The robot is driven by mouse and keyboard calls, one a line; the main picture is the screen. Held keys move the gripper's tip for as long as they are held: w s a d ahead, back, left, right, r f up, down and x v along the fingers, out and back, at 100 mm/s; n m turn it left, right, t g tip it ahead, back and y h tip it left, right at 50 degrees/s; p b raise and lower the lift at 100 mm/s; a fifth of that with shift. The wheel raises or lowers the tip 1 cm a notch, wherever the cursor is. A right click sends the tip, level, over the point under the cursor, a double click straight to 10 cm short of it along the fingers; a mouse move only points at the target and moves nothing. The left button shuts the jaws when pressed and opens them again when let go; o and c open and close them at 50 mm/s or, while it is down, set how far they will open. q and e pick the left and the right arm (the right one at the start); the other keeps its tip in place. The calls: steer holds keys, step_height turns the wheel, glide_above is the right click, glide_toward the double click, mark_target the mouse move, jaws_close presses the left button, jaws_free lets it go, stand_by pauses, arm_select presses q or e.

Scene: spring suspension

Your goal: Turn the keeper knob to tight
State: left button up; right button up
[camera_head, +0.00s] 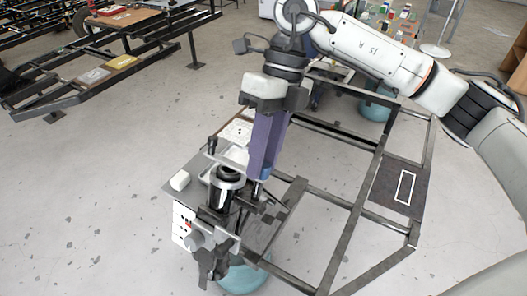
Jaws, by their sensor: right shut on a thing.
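My right gripper (261,178) reaches down from the upper right, with long purple fingers pointing at the fixture on the bench. Its fingers are shut around a small part at the right of the fixture, which I take to be the keeper knob; the fingers hide most of it. A dark post (257,190) shows just below the fingertips. A silver and black cylinder (227,187) stands upright in the fixture, left of the fingers. I cannot read the knob's angle. My left gripper is not in view.
A black upright handle (212,146) stands behind the cylinder. A dark metal frame (372,205) extends right of the bench. Open concrete floor (90,200) lies to the left.

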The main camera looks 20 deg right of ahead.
steer(key=shift+r+m, duration=0.1)
steer(key=shift+m, duration=0.8)
steer(key=shift+p, duration=0.3)
steer(key=o, duration=1)
steer(key=shift+o, duration=0.2)
steer(key=v, duration=1)
steer(key=shift+b, duration=0.3)
steer(key=shift+r, duration=0.1)
